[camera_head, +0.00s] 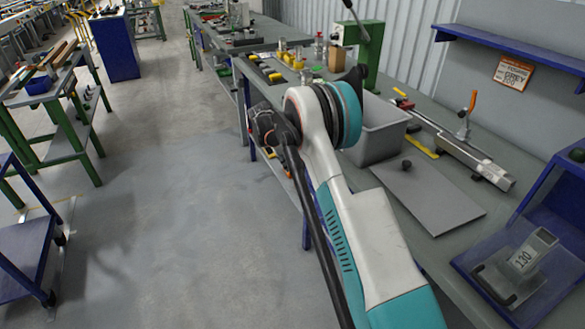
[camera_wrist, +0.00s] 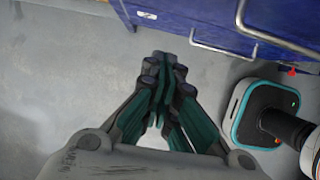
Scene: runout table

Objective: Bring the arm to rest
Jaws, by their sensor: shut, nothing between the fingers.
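My arm, white and teal, rises from the lower middle of the head view and bends at a large joint in front of the table. My gripper (camera_wrist: 162,92) shows in the wrist view with its dark and green fingers together and nothing between them. It points down over the grey floor, beside a blue cabinet (camera_wrist: 205,22) with metal handles. My own base shows at the right of the wrist view. In the head view the gripper cannot be made out clearly behind the arm.
The runout table (camera_head: 440,215) runs along the right with a grey bin (camera_head: 380,138), a flat grey plate (camera_head: 428,197), a metal rail tool (camera_head: 460,150) and a green press (camera_head: 362,45). A bracket marked 130 (camera_head: 525,258) sits at the lower right. Open floor (camera_head: 170,220) lies left.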

